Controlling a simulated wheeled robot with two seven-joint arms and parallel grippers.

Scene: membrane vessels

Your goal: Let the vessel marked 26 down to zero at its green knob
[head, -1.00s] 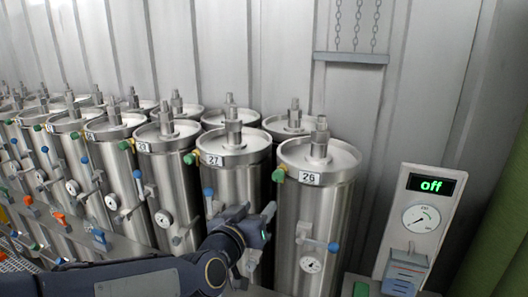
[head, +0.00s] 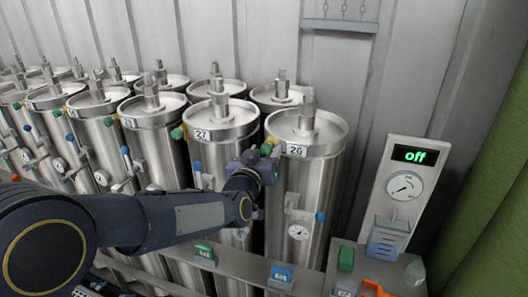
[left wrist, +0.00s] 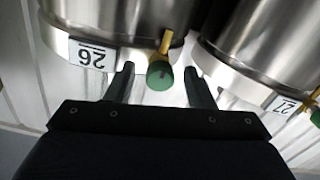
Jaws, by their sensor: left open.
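The vessel marked 26 (head: 308,175) is a steel cylinder at the right end of the front row, its label (head: 296,151) facing me. Its green knob (head: 267,148) sits on a yellow stem at the left of the lid rim. My left gripper (head: 266,163) is at that knob, partly hidden by its own wrist. In the left wrist view, the green knob (left wrist: 160,75) lies between the tips of my left gripper (left wrist: 160,82), with a gap on both sides; the fingers are open. The 26 label (left wrist: 93,55) shows upside down there. The gauge (head: 299,232) is low on the vessel; its reading is too small to tell.
The vessel marked 27 (head: 222,135) stands close on the left, with several more beyond. A panel reading "off" (head: 415,155) with a dial (head: 404,186) stands right.

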